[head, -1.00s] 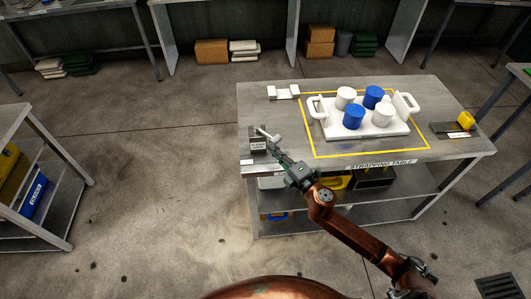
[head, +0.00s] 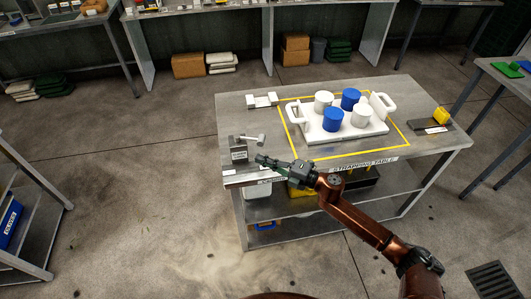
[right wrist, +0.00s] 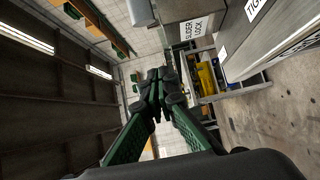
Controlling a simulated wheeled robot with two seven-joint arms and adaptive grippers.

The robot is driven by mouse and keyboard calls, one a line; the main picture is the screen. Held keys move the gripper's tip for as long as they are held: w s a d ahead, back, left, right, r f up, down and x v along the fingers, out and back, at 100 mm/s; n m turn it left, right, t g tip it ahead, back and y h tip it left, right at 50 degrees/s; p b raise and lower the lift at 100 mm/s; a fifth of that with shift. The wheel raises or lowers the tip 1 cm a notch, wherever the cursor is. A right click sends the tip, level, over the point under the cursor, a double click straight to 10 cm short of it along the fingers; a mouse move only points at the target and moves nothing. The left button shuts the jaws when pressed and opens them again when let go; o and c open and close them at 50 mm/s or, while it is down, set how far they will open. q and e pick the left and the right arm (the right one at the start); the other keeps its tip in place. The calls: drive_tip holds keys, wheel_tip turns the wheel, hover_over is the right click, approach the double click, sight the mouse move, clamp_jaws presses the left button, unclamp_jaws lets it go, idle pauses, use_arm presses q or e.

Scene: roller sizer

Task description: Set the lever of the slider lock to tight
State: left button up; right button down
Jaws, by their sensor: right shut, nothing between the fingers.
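The slider lock (head: 239,152) is a small dark block with a white label at the table's front left corner. Its lever (head: 250,139) is a pale bar across the top, with its thicker end to the right. My right gripper (head: 259,159) is shut and empty, in front of and below the lever's right end, apart from it in the head view. My left gripper is out of view.
The strapping table (head: 420,152) carries a white tray (head: 375,133) with blue and white cylinders, inside a yellow outline. A white bracket (head: 262,101) stands behind the lock. A label reading TIGHT (right wrist: 258,10), cut off, shows in the wrist view.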

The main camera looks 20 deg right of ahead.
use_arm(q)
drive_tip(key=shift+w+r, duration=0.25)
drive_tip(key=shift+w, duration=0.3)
use_arm(e)
drive_tip(key=v, duration=0.9)
drive_tip(key=shift+w+d, duration=0.15)
drive_tip(key=shift+d, duration=0.5)
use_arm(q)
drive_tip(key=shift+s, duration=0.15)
use_arm(e)
drive_tip(key=shift+f, duration=0.1)
